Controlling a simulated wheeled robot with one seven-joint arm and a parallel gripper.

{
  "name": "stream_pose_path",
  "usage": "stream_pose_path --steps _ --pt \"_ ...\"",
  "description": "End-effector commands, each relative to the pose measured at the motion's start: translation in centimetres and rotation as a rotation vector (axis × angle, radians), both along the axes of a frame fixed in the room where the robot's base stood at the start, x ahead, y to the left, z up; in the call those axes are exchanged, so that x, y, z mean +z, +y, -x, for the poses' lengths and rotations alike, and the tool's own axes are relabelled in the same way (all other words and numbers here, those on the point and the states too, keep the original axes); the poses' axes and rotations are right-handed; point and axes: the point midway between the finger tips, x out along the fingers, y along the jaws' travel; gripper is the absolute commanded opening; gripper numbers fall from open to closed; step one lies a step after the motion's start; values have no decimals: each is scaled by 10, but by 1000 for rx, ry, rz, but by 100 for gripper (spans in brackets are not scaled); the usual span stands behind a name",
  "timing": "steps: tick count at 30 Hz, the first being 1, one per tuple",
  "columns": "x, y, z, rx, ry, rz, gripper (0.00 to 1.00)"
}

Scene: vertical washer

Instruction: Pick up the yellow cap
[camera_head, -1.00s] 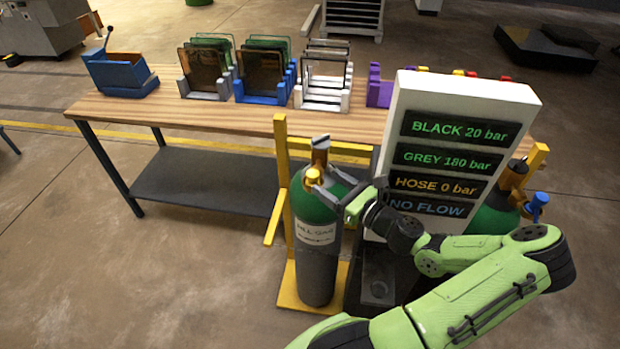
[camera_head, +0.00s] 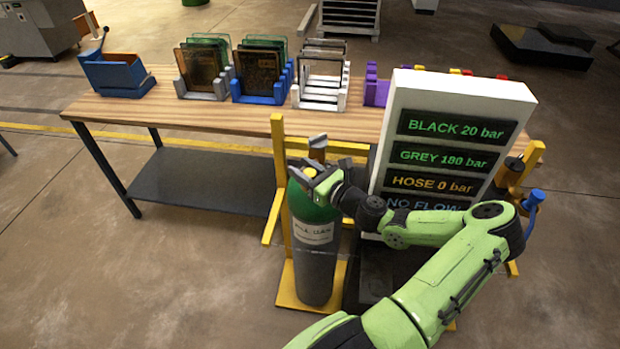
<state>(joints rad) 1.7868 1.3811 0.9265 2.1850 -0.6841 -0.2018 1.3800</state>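The yellow cap (camera_head: 309,172) shows as a small yellow patch at the top of the green and grey gas cylinder (camera_head: 316,262), just below the cylinder's valve. My gripper (camera_head: 311,179) reaches in from the right at the cylinder's top, with its fingers close around the cap. The fingers hide part of the cap and the cylinder's shoulder. I cannot tell whether they touch the cap or are closed on it. The cylinder stands upright on a yellow stand (camera_head: 279,170).
A white panel (camera_head: 465,88) reading "BLACK 20 bar", "GREY 180 bar", "HOSE 0 bar" stands right of the cylinder, close behind my arm. A second valve with a blue part (camera_head: 534,198) is partly hidden at right. A wooden table (camera_head: 190,112) with racks stands behind.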

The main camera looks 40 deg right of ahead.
Motion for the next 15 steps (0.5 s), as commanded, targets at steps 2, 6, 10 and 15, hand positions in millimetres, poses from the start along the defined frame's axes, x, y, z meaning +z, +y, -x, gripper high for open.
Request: stream_pose_path --steps 2,6,10,15 --pt "0 0 0 0 1 0 13" --pt "0 0 0 0 1 0 9" --pt "1 0 0 0 1 1 9" --pt "15 0 0 1 1 4 9"
